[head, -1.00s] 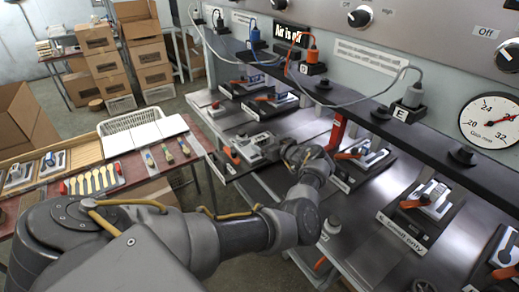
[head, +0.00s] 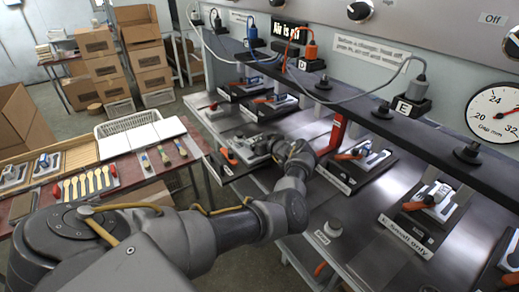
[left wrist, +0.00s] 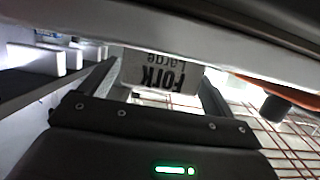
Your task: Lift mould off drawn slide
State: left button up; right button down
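The drawn slide (head: 226,168) is a dark plate sticking out past the bench's front-left edge, with an orange handle on it. A grey metal mould (head: 258,146) sits on it, partly hidden by my left gripper (head: 272,147), which reaches it from the right. In the left wrist view, a pale block face (left wrist: 160,74) with upside-down lettering reading "FORK" and "large" lies between the two fingers of my left gripper (left wrist: 158,82). The fingers flank the block closely; I cannot tell whether both touch it. My right gripper is in neither view.
Other presses with orange handles stand along the metal bench (head: 300,215). A dark shelf (head: 350,103) with knobs and cables overhangs it. A red post (head: 335,133) rises near my wrist. The red table (head: 125,172) at left holds spoons, brushes and white sheets.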

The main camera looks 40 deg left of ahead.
pick_arm(q)
jog(key=shift+a+f, duration=0.1)
jog(key=shift+a, duration=0.05)
jog(key=c, duration=1.7)
jog(key=shift+w, duration=0.1)
jog(key=shift+r, duration=0.2)
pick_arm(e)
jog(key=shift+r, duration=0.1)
